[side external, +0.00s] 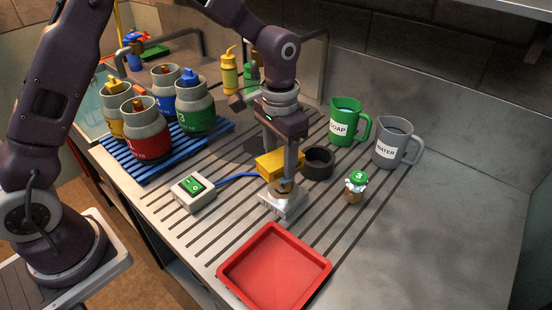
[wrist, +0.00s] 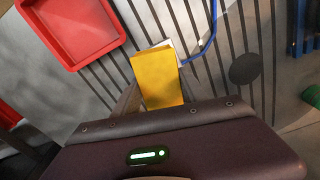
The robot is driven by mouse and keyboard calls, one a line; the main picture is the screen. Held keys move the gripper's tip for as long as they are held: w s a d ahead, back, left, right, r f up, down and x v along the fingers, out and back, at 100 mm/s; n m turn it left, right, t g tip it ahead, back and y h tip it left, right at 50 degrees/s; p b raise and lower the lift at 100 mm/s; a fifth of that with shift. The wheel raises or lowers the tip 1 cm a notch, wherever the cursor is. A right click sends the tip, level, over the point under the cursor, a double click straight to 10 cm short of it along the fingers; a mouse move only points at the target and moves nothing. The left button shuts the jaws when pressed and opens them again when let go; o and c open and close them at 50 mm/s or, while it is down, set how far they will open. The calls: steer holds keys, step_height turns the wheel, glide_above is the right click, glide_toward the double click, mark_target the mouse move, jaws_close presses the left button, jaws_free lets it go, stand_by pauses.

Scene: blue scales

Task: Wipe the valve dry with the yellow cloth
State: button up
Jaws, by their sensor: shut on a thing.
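My gripper (side external: 285,180) points down over the middle of the counter and is shut on the yellow cloth (side external: 278,164). The cloth looks like a folded yellow block; in the wrist view (wrist: 158,78) it sits between my fingers. A small pale metal platform (side external: 280,206) is just below my fingertips; whether they touch it I cannot tell. A small brass valve (side external: 354,197) with a green cap marked 3 and white foam around it stands upright to the right of my gripper, apart from the cloth. I cannot make out the valve in the wrist view.
A red tray (side external: 275,268) is in front. A box with a green display (side external: 193,191) and blue cable is left. A black ring (side external: 318,163) stands close behind-right of my gripper. SOAP (side external: 345,121) and WATER (side external: 393,143) jugs stand behind. Several cylinders crowd a blue pallet (side external: 150,172).

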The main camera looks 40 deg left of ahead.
steer(key=shift+s+a+f, duration=0.1)
steer(key=shift+s+a, duration=0.05)
steer(key=shift+s, duration=0.3)
steer(key=shift+s+a+f, duration=0.1)
steer(key=shift+s, duration=0.35)
steer(key=shift+w+d+r, duration=0.15)
steer(key=shift+w+d, duration=0.05)
steer(key=shift+w, duration=0.7)
steer(key=shift+w+r, duration=0.1)
steer(key=shift+r, duration=0.05)
steer(key=shift+r, duration=2.5)
steer(key=s+a+f+n, duration=0.1)
steer(key=s+a+f, duration=0.2)
steer(key=a, duration=0.2)
steer(key=s+a+f+n, duration=0.1)
steer(key=s+a+f, duration=0.2)
steer(key=a, duration=0.3)
steer(key=shift+a+f+n, duration=0.3)
steer(key=shift+f, duration=0.05)
